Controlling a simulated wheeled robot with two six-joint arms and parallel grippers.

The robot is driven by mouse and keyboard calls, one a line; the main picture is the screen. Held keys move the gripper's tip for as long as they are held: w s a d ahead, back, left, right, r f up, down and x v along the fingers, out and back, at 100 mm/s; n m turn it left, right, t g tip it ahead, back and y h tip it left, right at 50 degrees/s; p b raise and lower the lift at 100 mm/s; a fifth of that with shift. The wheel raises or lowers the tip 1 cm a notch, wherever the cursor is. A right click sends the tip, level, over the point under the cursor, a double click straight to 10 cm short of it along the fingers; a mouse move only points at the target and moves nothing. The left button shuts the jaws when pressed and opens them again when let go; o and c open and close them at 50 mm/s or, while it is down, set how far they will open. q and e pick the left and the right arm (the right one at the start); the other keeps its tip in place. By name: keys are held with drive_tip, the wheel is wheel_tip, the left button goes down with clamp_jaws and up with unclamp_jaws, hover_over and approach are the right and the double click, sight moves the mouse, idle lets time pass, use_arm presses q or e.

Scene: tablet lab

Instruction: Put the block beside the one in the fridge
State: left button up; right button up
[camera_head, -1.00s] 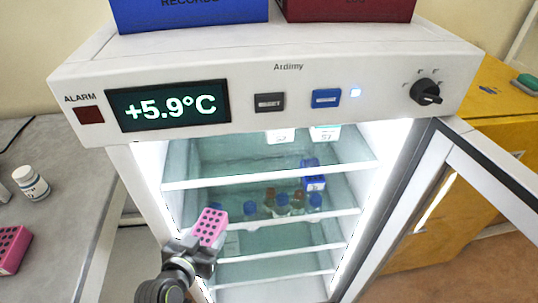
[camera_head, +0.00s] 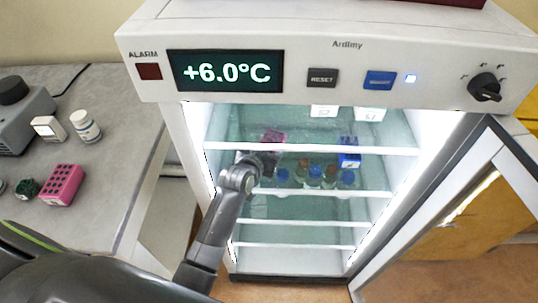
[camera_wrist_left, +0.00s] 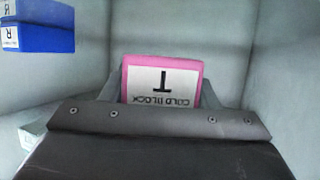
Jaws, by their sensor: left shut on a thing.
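The pink cold block (camera_head: 273,136) is inside the open fridge (camera_head: 345,50), in the upper left part of its interior. My left gripper (camera_head: 268,152) reaches in and is shut on it. In the left wrist view the pink block (camera_wrist_left: 162,80) sits between the fingers, its "COLD BLOCK T" label upside down. The blue block (camera_head: 349,153) is in the fridge to the right of the pink one, with a gap between them. The blue block also shows at the upper left of the left wrist view (camera_wrist_left: 40,30). Whether the pink block touches a shelf I cannot tell. My right gripper is out of view.
Several blue- and red-capped bottles (camera_head: 315,176) stand in the fridge between the two blocks and lower in the picture. The upper shelf edge (camera_head: 330,149) crosses in front. The door (camera_head: 480,200) is open at right. Another pink block (camera_head: 62,184) lies on the left bench (camera_head: 95,220).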

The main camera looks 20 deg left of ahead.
use_arm(q)
drive_tip(key=shift+w+f, duration=0.15)
drive_tip(key=shift+f, duration=1.55)
drive_tip(key=shift+f, duration=0.2)
drive_tip(key=o, duration=1.1)
drive_tip(key=shift+r, duration=0.2)
drive_tip(key=v, duration=1.2)
